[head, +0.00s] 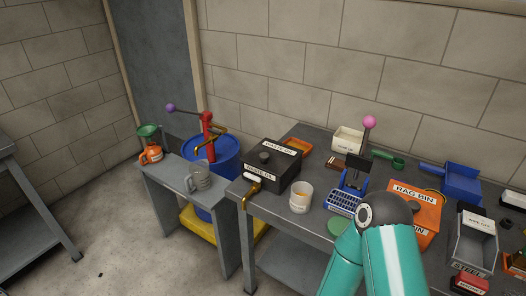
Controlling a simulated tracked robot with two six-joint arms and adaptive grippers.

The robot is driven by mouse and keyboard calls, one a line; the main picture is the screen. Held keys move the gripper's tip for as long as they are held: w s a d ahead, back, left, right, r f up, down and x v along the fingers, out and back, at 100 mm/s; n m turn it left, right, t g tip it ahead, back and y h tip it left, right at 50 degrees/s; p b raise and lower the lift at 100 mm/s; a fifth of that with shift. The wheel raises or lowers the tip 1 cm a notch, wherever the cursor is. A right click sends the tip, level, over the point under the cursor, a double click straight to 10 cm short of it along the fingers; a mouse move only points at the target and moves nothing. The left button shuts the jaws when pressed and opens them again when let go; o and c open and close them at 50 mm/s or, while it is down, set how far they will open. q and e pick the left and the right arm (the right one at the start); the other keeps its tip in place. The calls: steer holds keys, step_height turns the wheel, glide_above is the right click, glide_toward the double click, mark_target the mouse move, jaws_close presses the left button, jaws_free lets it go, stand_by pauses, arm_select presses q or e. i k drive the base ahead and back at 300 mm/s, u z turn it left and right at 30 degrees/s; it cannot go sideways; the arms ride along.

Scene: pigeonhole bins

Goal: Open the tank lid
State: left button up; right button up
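The tank is a black box (273,178) on the left end of the workbench, with white labels that seem to read WASTE OIL. Its black lid (276,151) has a round knob on top and looks seated flat, closed. A brass tap (250,190) sticks out of its left side, over the bench edge. A teal and white arm of mine rises from the bottom right to a dark joint, to the right of the tank and apart from it. Neither gripper can be made out in the head view.
A white cup (301,197) stands close to the tank's right. An orange tray (297,146) lies behind it. A blue drum (212,160) with a red pump and a low side table (183,188) holding a clear jug (199,175) stand left. An orange rag bin (414,208) is right.

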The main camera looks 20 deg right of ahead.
mark_target(275, 157)
steer(key=u, duration=0.05)
steer(key=i, duration=0.95)
